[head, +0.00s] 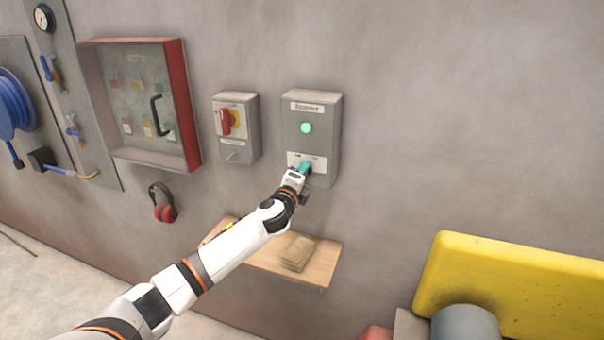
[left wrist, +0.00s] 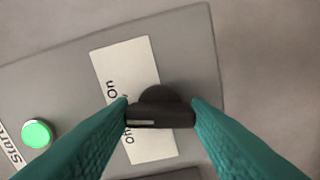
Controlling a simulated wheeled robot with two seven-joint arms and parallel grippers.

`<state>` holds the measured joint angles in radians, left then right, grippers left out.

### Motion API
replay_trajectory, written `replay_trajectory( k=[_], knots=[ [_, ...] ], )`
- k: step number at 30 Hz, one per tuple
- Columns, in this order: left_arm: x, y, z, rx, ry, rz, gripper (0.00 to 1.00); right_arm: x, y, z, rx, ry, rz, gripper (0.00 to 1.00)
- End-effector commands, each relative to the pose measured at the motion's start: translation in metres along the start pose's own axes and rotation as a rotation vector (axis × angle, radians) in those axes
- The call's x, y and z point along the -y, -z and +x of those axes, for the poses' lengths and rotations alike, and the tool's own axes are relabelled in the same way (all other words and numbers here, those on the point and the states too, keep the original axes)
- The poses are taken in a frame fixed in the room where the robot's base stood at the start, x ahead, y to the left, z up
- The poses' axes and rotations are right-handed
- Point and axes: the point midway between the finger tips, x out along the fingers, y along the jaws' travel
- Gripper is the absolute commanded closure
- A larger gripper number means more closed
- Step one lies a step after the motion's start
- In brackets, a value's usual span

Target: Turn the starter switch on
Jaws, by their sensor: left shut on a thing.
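The starter box (head: 333,125) is a grey wall box with a nameplate and a bright green lamp (head: 306,128). In the left wrist view the lamp (left wrist: 37,133) is at the left, beside a white label (left wrist: 111,62) reading "On" and a second, partly hidden word. The dark switch knob (left wrist: 165,92) stands on this label. My left gripper (head: 304,168), with teal fingers, is shut on the knob, one finger at each end of its bar. A pale mark on the bar is towards the label words; I cannot tell which word it points to. My right gripper is out of view.
A grey box with a red handle (head: 226,122) on yellow hangs left of the starter box. A red-framed cabinet (head: 188,120) is further left. A wooden shelf (head: 320,262) with a brown stack (head: 298,252) is below my arm. A yellow block (head: 510,280) fills the lower right.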

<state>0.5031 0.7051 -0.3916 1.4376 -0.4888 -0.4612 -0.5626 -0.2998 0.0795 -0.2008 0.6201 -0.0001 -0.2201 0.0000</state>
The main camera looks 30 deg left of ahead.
Motion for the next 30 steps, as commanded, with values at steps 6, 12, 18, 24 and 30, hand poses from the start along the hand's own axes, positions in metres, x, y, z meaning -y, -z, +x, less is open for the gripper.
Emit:
replay_trajectory(
  k=[6, 12, 18, 24, 30],
  knots=[
    [0.0001, 0.0, 0.0, 0.001, 0.002, 0.154, 0.79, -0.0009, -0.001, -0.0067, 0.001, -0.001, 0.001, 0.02],
    [0.0007, 0.0001, 0.0, 0.0, 0.002, 0.241, 0.79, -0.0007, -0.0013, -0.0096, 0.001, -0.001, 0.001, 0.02],
    [0.0015, -0.0005, -0.0002, 0.001, 0.002, 0.283, 0.79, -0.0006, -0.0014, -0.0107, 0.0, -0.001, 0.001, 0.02],
    [0.0019, -0.0006, -0.0002, 0.001, 0.002, 0.295, 0.79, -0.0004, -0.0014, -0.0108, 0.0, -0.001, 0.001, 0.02],
    [0.002, -0.0006, -0.0002, 0.001, 0.002, 0.295, 0.79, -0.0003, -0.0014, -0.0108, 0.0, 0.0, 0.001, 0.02]
  ],
)
